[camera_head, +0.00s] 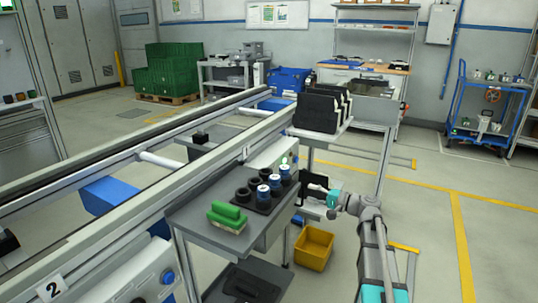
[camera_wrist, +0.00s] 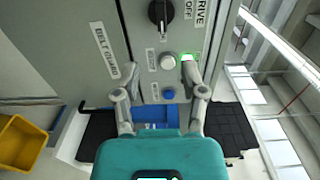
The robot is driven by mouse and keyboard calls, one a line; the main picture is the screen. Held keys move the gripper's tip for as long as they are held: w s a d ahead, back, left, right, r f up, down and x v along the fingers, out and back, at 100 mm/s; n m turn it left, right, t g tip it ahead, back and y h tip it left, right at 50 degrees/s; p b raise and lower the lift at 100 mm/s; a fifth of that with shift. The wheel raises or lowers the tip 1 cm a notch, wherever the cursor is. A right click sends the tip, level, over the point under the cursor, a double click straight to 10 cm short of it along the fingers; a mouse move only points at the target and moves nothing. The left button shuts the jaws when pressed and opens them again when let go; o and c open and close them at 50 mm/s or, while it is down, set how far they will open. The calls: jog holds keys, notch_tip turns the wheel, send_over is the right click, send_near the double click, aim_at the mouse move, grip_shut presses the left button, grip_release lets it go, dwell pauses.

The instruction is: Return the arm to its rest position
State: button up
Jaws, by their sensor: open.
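My gripper (camera_wrist: 158,78) is open and empty in the wrist view, its two fingers spread in front of a grey control panel (camera_wrist: 146,52). The panel has a black rotary knob (camera_wrist: 160,12), a white button (camera_wrist: 167,61), a lit green lamp (camera_wrist: 187,58) and a blue button (camera_wrist: 169,94). In the head view my arm (camera_head: 371,224) reaches up from the lower right, with my gripper (camera_head: 314,188) beside the workbench.
Black bins (camera_head: 318,110) stand beyond. The conveyor (camera_head: 100,166) runs along the left.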

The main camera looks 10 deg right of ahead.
jog(key=s+a+f+n+g+h, duration=0.5)
jog(key=s+a+f+g+h, duration=0.5)
jog(key=s+f, duration=0.55)
jog(key=s+d+f+n+h, duration=0.1)
jog(key=s+f+n+h, duration=0.2)
jog(key=s, duration=0.4)
notch_tip(320, 180, up, 34)
jog(key=h+p, duration=0.1)
jog(key=p, duration=3.2)
jog(key=shift+d+f+m+g+h+p, duration=0.2)
jog(key=shift+m+g+h+p, duration=0.1)
jog(key=shift+m, duration=0.1)
jog(key=shift+s, duration=0.1)
